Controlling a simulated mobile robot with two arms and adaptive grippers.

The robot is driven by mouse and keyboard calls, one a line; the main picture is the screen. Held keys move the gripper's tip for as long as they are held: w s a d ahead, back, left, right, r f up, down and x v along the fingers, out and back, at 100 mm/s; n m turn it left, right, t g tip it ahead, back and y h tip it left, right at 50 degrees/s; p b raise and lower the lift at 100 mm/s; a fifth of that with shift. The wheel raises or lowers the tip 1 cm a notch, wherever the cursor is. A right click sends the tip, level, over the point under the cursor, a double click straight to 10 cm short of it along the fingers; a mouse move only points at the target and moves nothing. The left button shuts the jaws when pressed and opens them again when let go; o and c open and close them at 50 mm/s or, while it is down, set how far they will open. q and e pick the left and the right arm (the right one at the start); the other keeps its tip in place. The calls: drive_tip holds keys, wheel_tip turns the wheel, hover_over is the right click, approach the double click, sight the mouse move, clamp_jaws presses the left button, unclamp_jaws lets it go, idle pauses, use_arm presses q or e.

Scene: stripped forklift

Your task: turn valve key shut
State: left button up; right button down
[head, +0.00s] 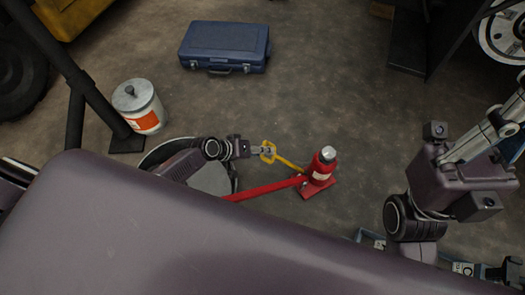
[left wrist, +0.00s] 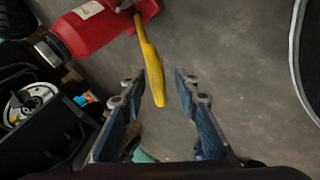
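The yellow valve key (head: 289,163) is a thin bar that reaches from the red bottle jack (head: 322,171) towards my left gripper (head: 266,151). In the left wrist view the yellow key (left wrist: 150,65) comes from the red jack (left wrist: 95,27) at the top. Its free end lies between the two blue fingers of my left gripper (left wrist: 158,78). The fingers are open, with a visible gap on each side of the key. The key's joint with the jack is hard to make out.
The jack's long red handle (head: 262,189) runs left, low over the floor. A round dark tub (head: 150,156) is under my left arm. A white can (head: 139,104) and a blue case (head: 225,47) stand farther back. The floor between the case and the jack is clear.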

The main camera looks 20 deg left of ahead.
use_arm(q)
drive_tip(key=v, duration=1.2)
